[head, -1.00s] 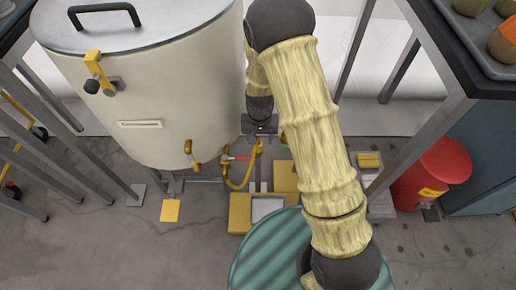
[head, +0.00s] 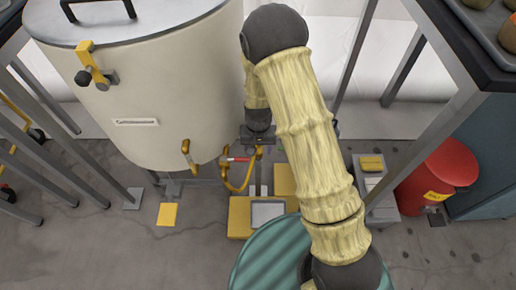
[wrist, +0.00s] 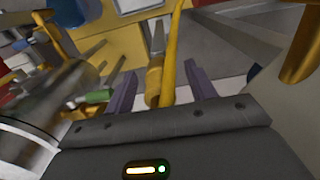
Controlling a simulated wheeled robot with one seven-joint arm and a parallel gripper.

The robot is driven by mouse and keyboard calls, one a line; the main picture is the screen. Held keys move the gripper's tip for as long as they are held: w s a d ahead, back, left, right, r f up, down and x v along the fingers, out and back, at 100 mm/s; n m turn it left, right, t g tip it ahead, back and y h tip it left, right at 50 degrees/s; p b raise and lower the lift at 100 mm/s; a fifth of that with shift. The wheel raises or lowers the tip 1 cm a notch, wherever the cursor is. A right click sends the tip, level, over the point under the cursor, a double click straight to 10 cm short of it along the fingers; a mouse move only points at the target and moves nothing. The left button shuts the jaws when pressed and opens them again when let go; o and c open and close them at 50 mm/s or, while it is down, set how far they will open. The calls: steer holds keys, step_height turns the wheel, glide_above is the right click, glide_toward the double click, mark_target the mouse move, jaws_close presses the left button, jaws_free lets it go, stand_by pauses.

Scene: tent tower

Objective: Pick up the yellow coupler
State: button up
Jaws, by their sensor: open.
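The yellow coupler (wrist: 154,82) shows in the wrist view as a short yellow cylinder on a yellow hose (wrist: 172,45). It lies between the two purple fingers of my gripper (wrist: 162,88), nearer the left finger. My gripper is open, with a gap on each side of the coupler; I cannot tell its depth exactly. In the head view my gripper (head: 257,140) is small and dark, beside the tank, at the upper end of the looped yellow hose (head: 230,187). The coupler there is mostly hidden by my gripper.
A large cream tank (head: 140,90) stands on the left, with a yellow tap (head: 188,157) and a red-handled valve (head: 238,159). A yellow base with a grey plate (head: 267,212) lies below. A red bin (head: 440,175) and metal table legs (head: 425,130) stand at right.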

steer(key=c, duration=1)
steer(key=shift+r+p, duration=0.5)
steer(key=shift+r, duration=0.1)
steer(key=r+p, duration=0.2)
steer(key=shift+s+d+r, duration=0.1)
steer(key=shift+s+r, duration=0.25)
steer(key=shift+s, duration=0.05)
steer(key=s+d+p, duration=0.1)
steer(key=s+p, duration=0.2)
steer(key=s, duration=0.2)
steer(key=s+d+p, duration=0.2)
steer(key=s+p, duration=0.2)
steer(key=s, duration=0.2)
steer(key=s+d+p, duration=0.1)
steer(key=s+p, duration=0.2)
steer(key=s, duration=0.2)
steer(key=shift+s+d+f, duration=0.15)
steer(key=shift+s+d, duration=0.05)
steer(key=shift+s, duration=0.1)
